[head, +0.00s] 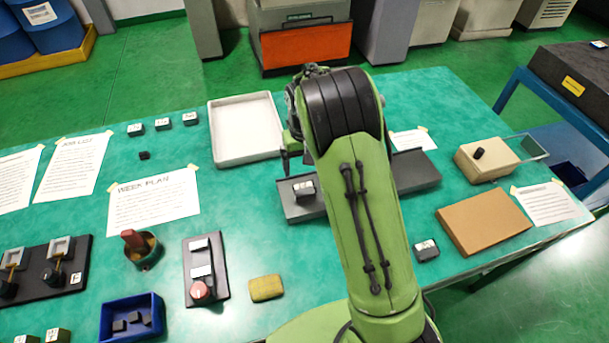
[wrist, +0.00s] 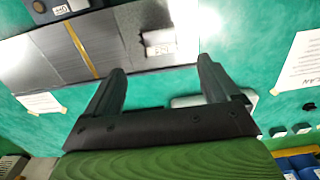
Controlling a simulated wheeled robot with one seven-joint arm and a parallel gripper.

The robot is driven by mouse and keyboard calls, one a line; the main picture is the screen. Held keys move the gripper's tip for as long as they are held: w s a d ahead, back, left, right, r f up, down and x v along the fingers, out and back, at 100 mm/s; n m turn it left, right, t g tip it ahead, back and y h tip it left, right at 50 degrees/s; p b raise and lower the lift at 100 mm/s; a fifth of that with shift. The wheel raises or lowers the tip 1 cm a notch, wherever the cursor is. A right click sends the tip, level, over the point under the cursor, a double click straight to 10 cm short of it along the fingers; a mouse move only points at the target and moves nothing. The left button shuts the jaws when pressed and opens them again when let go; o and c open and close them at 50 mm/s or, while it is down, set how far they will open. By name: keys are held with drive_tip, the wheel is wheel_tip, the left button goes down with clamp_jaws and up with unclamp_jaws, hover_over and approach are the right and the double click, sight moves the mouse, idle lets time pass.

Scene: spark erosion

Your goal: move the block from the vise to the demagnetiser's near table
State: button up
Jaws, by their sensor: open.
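A small dark block with a pale labelled top (head: 303,190) sits on the left, nearer section of a long low grey plate (head: 300,212), which looks like the demagnetiser. My arm hides the plate's middle. In the wrist view the block (wrist: 158,42) rests on one side of the plate (wrist: 105,45), and a brass-coloured strip crosses the plate to its left. My gripper (wrist: 160,72) is open and empty. Its fingers are apart, and the block lies beyond their tips, roughly in line with the gap. I cannot identify the vise for certain.
A white tray (head: 246,130) stands behind the plate. Another labelled dark block (head: 426,250) lies right of my arm, near a brown board (head: 484,219) and a beige box (head: 485,160). A red-knobbed panel (head: 205,270) and a blue bin (head: 131,318) stand front left.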

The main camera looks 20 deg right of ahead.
drive_tip(key=s+r+t, duration=0.2)
drive_tip(key=s+r, duration=0.9)
drive_tip(key=r, duration=0.4)
drive_tip(key=s+r+t, duration=0.3)
drive_tip(key=s, duration=1.4)
drive_tip(key=shift+t, duration=0.3)
